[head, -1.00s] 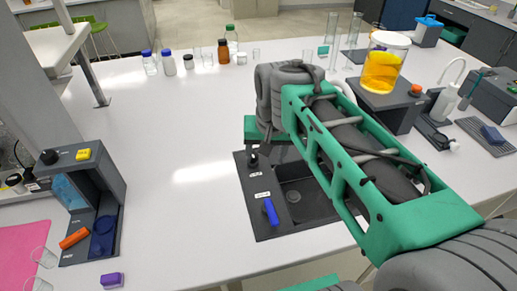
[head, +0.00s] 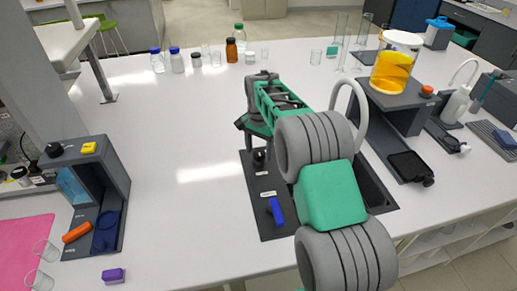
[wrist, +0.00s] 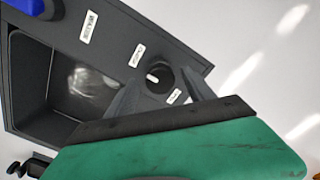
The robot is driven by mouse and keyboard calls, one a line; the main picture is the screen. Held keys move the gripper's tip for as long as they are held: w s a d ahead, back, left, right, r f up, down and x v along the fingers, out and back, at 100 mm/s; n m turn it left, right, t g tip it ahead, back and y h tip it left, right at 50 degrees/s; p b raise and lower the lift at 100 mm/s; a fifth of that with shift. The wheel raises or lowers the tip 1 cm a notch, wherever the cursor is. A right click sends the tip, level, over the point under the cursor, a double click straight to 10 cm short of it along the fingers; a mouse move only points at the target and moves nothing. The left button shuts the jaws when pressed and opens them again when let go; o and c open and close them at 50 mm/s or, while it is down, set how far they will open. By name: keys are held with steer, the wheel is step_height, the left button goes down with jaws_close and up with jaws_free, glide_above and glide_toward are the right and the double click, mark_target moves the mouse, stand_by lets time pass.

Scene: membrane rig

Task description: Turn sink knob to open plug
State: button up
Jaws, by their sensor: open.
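The sink knob is a round black dial with a white mark. It sits on the dark sink panel in the wrist view (wrist: 158,77), between two small white labels. In the head view the black knob (head: 259,157) shows just under the end of my arm. My gripper (wrist: 160,74) is open, with one finger on each side of the knob; whether they touch it I cannot tell. The dark sink basin (wrist: 85,88) lies left of the knob in the wrist view; its plug is not visible. In the head view my arm covers most of the basin.
A blue lever (head: 276,210) stands on the same panel. A pale curved spout (head: 350,92) rises behind my arm. A platform with a yellow-filled jar (head: 393,68) stands right. Bottles (head: 231,54) line the back.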

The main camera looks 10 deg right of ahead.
steer(key=shift+f, duration=0.2)
jaws_close()
stand_by(0.6)
